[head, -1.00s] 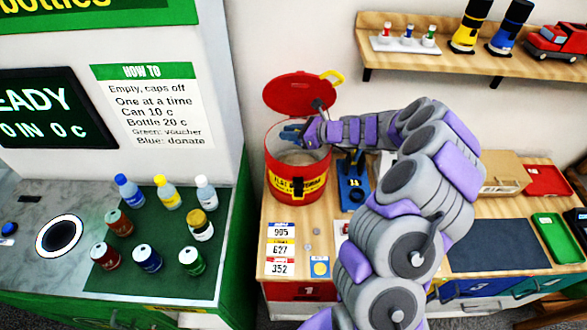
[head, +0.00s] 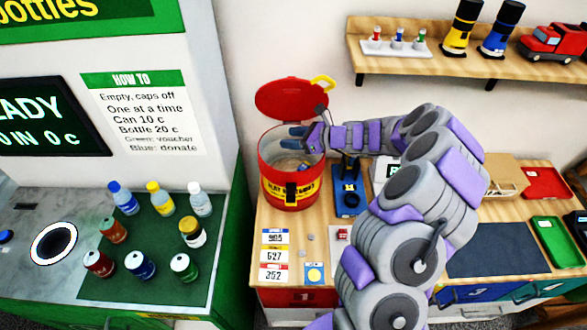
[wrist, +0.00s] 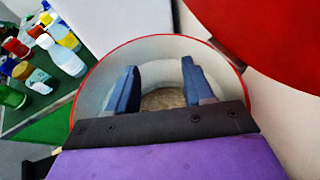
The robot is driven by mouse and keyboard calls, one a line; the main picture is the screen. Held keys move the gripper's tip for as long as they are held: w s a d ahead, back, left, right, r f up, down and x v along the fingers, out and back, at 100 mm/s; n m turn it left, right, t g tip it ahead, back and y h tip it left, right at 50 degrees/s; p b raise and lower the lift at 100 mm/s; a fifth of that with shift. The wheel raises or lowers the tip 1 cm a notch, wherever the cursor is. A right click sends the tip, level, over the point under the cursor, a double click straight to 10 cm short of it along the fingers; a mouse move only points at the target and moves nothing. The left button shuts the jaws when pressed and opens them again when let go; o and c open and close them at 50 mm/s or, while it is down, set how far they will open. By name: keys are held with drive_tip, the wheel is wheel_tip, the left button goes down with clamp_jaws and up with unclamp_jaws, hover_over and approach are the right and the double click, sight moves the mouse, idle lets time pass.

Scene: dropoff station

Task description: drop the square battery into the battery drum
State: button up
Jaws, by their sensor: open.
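The battery drum (head: 272,180) is a red bucket with a yellow label, standing on the wooden counter. Its red lid (head: 291,99) is tipped up behind it. My gripper (head: 293,137) is over the drum's mouth. In the wrist view, its two blue fingers (wrist: 158,80) are apart with nothing between them, and the drum's pale inner wall and beige bottom show below. A small bluish-grey shape (head: 304,167) shows inside the drum in the head view; I cannot tell whether it is the square battery. I see no clear square battery elsewhere.
A blue device (head: 349,190) stands just right of the drum. Number cards (head: 274,255) lie in front. A green mat with bottles and cans (head: 150,230) is at the left. A shelf (head: 450,66) hangs on the wall at the upper right.

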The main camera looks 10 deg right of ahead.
drive_tip(key=a+p+v, duration=0.1)
drive_tip(key=p+v, duration=0.1)
drive_tip(key=v, duration=1.4)
drive_tip(key=s+a+r+n+g+h+b, duration=0.3)
drive_tip(key=s+a+n+g, duration=0.5)
drive_tip(key=s+a+n, duration=0.9)
drive_tip(key=s+d+f+n+h+b, duration=0.1)
drive_tip(key=s+d+n+h, duration=0.1)
drive_tip(key=s, duration=0.5)
drive_tip(key=s+d+f+n+g+h+b, duration=0.1)
drive_tip(key=s+d+n+h+b, duration=0.1)
drive_tip(key=s, duration=0.6)
drive_tip(key=s+d+f+n+h+b, duration=0.2)
drive_tip(key=s+d+n+h, duration=0.1)
drive_tip(key=s, duration=0.4)
drive_tip(key=shift+s+d+n+g+h, duration=0.15)
drive_tip(key=shift+s+n+g+h, duration=0.25)
drive_tip(key=shift+n+h, duration=0.15)
